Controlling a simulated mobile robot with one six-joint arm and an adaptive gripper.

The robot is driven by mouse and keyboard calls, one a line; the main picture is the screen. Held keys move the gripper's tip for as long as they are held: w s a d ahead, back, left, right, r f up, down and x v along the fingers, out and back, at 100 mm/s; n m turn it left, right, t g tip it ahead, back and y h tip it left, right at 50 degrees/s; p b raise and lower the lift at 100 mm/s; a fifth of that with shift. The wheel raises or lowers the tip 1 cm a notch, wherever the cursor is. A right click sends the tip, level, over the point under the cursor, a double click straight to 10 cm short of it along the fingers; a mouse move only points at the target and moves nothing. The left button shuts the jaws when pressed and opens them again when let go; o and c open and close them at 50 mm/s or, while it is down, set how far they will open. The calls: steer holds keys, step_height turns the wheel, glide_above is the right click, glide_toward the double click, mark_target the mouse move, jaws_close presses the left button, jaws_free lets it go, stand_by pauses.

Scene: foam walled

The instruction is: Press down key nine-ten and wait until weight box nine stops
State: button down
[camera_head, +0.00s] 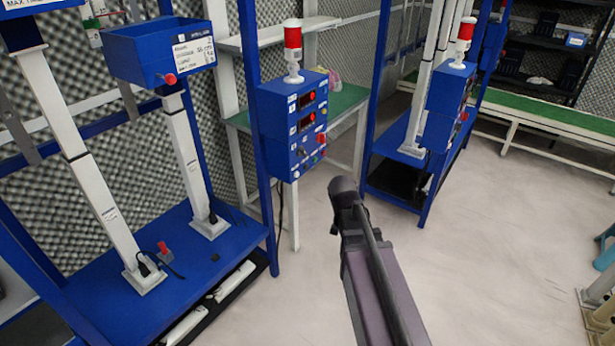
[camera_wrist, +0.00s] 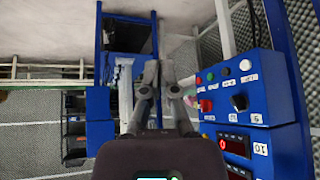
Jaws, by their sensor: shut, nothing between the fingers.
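A blue control box (camera_head: 292,125) with two red displays, a row of knobs and buttons below them and a red-and-white lamp on top is mounted on a blue post. It also shows inverted at the right of the wrist view (camera_wrist: 285,85); one display there is labelled 10. A black rotary key (camera_wrist: 240,102) sits on its face; its label is too small to read. My gripper (camera_wrist: 159,72) is shut and empty, left of the box's buttons and apart from them. In the head view my dark arm ends right of and below the box. A blue weight box (camera_head: 150,58) stands on a white column at upper left; its number is unreadable.
A second blue box (camera_head: 30,12) tops another column on the blue platform (camera_head: 190,262). A green-topped table (camera_head: 340,105) stands behind the control box. Another blue rack (camera_head: 395,183) with a similar control box is further right. The pale floor (camera_head: 500,260) is clear at right centre.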

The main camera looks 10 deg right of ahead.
mark_target(306, 167)
steer(key=w+d+f+m+t+y+b, duration=0.1)
steer(key=w+f+t+b, duration=0.2)
steer(key=w+t+b, duration=0.3)
steer(key=w+d+f+m+t+y+b, duration=0.1)
steer(key=w+f+t+b, duration=0.2)
steer(key=w+t+b, duration=0.4)
steer(key=shift+w+f+m+b, duration=0.4)
steer(key=shift+w+b, duration=3.7)
steer(key=shift+b, duration=1.2)
steer(key=w+a, duration=0.6)
